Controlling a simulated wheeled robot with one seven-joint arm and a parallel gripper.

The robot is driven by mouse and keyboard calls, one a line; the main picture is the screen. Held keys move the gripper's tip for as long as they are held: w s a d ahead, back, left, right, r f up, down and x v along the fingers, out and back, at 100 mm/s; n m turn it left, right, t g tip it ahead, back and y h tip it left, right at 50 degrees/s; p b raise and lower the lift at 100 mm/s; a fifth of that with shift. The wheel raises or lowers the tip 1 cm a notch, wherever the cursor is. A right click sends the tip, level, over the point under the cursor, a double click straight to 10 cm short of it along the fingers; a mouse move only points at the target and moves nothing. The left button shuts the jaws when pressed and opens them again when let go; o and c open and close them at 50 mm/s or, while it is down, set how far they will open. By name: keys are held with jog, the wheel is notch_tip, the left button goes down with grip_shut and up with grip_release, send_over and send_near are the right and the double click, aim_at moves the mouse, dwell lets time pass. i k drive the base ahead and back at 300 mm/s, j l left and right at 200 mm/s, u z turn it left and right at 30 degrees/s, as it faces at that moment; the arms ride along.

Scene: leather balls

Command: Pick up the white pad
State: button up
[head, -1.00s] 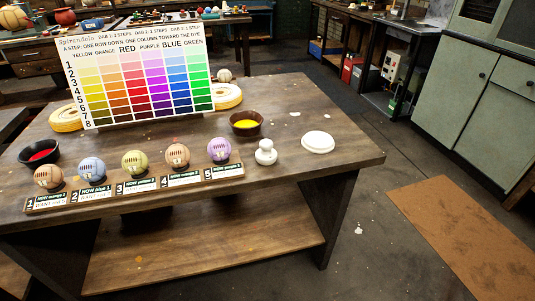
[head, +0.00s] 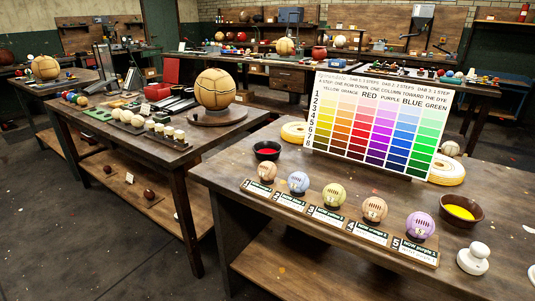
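A white knobbed pad (head: 473,259) with a round base stands upright on the near right table (head: 285,155), at its front right. A flat white disc (head: 531,272) lies to its right, cut off by the picture's edge. I cannot tell for sure which of the two is the white pad. Nothing touches the knobbed one. My gripper is not in view.
Several small balls stand behind labels along the table front; a purple ball (head: 420,226) and a yellow dye bowl (head: 460,211) are nearest the knobbed pad. A colour chart (head: 372,120) stands behind. The left table (head: 100,150) holds a large ball (head: 215,89) and racks.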

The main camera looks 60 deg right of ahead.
aim_at(473, 260)
jog(key=k+l+z, duration=0.4)
jog(key=k+l, duration=1.5)
